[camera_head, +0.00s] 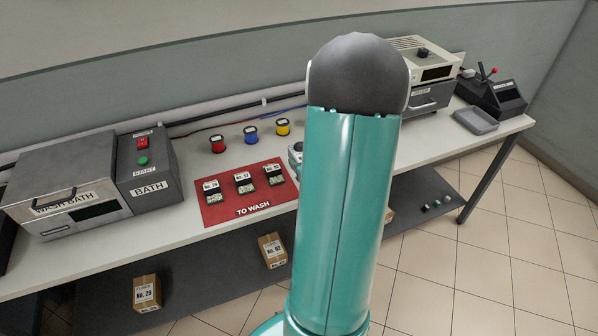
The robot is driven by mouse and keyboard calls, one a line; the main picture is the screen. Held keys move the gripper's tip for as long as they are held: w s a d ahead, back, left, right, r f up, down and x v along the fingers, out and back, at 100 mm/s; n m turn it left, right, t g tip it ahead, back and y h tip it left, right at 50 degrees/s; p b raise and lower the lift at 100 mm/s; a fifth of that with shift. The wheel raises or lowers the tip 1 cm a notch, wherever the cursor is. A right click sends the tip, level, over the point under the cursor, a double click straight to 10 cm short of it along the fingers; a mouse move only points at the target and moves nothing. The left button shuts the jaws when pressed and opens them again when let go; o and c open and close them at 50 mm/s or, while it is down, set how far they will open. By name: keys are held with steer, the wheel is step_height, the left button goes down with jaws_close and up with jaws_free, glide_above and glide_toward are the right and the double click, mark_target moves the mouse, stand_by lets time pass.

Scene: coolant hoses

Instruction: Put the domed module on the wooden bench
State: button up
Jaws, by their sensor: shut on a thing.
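I cannot make out the domed module or a wooden bench in this view. The teal column with a dark rounded cap in the middle is my own arm, and it hides part of the worktop behind it. My gripper does not show. A small teal and light-coloured part peeks out at the left edge of my arm, too little to identify. What the gripper holds cannot be seen.
A pale worktop (130,242) carries a wash bath (65,190), a bath control box (147,165), a red "TO WASH" mat (220,215) with several small modules, coloured spools (250,137), an oven-like unit (430,95) and a grey tray (475,120). Cartons (147,293) stand on the lower shelf.

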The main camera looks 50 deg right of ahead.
steer(key=shift+w+a+f, duration=0.2)
steer(key=shift+w+f, duration=0.3)
steer(key=shift+f, duration=0.05)
steer(key=shift+w+a+f, duration=0.2)
steer(key=shift+w+f, duration=0.25)
steer(key=shift+f, duration=1.55)
steer(key=shift+f, duration=0.15)
steer(key=o, duration=1.3)
